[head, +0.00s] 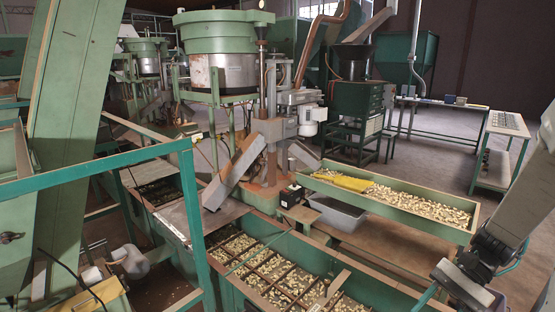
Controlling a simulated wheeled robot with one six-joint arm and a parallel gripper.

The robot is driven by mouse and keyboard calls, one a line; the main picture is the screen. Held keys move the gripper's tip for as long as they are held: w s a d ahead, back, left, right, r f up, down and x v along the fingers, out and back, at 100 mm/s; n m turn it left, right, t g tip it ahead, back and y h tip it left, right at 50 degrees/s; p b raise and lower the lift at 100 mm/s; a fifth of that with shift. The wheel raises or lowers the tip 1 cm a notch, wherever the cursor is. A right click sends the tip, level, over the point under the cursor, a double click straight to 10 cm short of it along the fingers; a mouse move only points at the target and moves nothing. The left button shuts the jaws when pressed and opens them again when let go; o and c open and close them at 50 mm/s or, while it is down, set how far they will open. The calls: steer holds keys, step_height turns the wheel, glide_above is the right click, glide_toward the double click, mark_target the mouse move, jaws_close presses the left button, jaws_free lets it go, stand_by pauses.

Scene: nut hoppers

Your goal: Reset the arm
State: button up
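My arm (522,205) enters at the right edge and slants down and left. Its grey and black wrist joints (465,280) are at the lower right, in front of the floor and close to the near end of the green hopper. The fingers of my gripper do not show; the arm's end runs toward the bottom edge. I see nothing held.
A long green hopper (262,285) with several nut-filled compartments lies at the bottom centre. A green tray of nuts (420,208) with a yellow piece (342,181) stands behind it. A grey bin (338,212) sits below that tray. Open floor (440,152) lies at the back right.

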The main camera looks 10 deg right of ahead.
steer(key=s+a+r+n+t+h, duration=0.2)
steer(key=s+a+r+n+h, duration=0.2)
steer(key=r, duration=0.4)
steer(key=s+a+r+n+t+h, duration=0.2)
steer(key=s+a+r+n+h, duration=0.2)
steer(key=r, duration=0.5)
steer(key=a+n+h, duration=0.2)
steer(key=n, duration=0.1)
steer(key=shift+s+a+r, duration=0.3)
steer(key=shift+s+a, duration=0.05)
steer(key=shift+s, duration=0.05)
stand_by(0.6)
steer(key=shift+c, duration=1)
steer(key=shift+s, duration=0.15)
